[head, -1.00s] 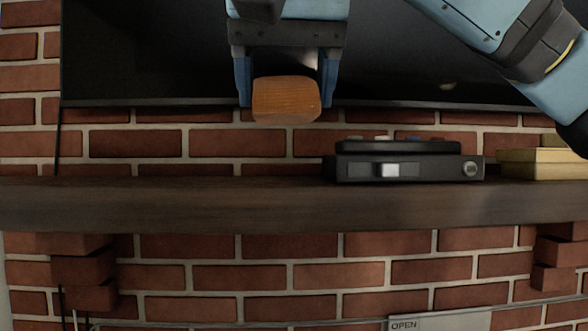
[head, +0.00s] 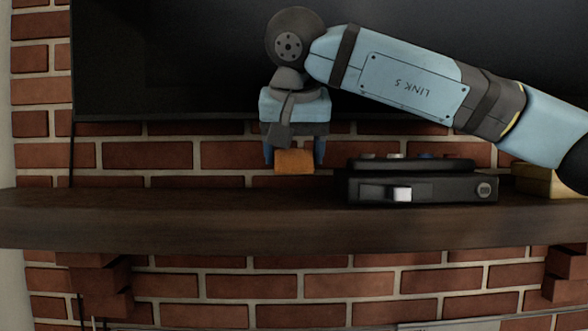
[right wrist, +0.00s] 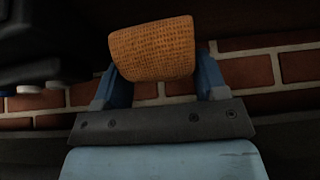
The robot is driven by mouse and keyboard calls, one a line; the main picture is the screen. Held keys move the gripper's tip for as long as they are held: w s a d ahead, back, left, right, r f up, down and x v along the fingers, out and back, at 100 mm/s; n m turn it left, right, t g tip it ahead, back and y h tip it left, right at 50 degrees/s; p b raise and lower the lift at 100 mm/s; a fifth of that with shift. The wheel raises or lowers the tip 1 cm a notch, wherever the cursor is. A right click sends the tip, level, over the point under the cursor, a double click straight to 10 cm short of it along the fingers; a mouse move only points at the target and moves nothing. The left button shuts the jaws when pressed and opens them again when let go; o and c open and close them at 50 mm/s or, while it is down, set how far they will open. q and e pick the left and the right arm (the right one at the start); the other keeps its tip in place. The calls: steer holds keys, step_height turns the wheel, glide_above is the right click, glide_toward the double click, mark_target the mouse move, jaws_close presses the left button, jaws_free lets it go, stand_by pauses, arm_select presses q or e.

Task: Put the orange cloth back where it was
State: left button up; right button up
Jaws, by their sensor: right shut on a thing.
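The orange cloth (head: 294,162) is a small folded block with a woven texture. My right gripper (head: 294,160) points down and is shut on it, with one blue finger at each side. The right wrist view shows the cloth (right wrist: 152,50) between the fingers (right wrist: 158,85). In the head view the cloth is just above the dark wooden mantel shelf (head: 180,215), left of the black box. I cannot tell whether its underside touches the shelf. My left gripper is not in view.
A black box device (head: 425,187) with a knob and light switch stands on the shelf, close right of the gripper. A yellowish box (head: 535,180) is farther right, partly behind my arm. A dark screen (head: 170,60) hangs behind. The shelf's left part is clear.

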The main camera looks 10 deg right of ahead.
mark_target(294, 174)
step_height(294, 174, down, 3)
steer(key=shift+f+p, duration=0.1)
steer(key=shift+p, duration=0.4)
steer(key=shift+w+f+p, duration=0.2)
steer(key=shift+p, duration=0.1)
steer(key=shift+f, duration=0.15)
steer(key=shift+s+f, duration=0.1)
steer(key=shift+f, duration=0.05)
steer(key=o, duration=0.9)
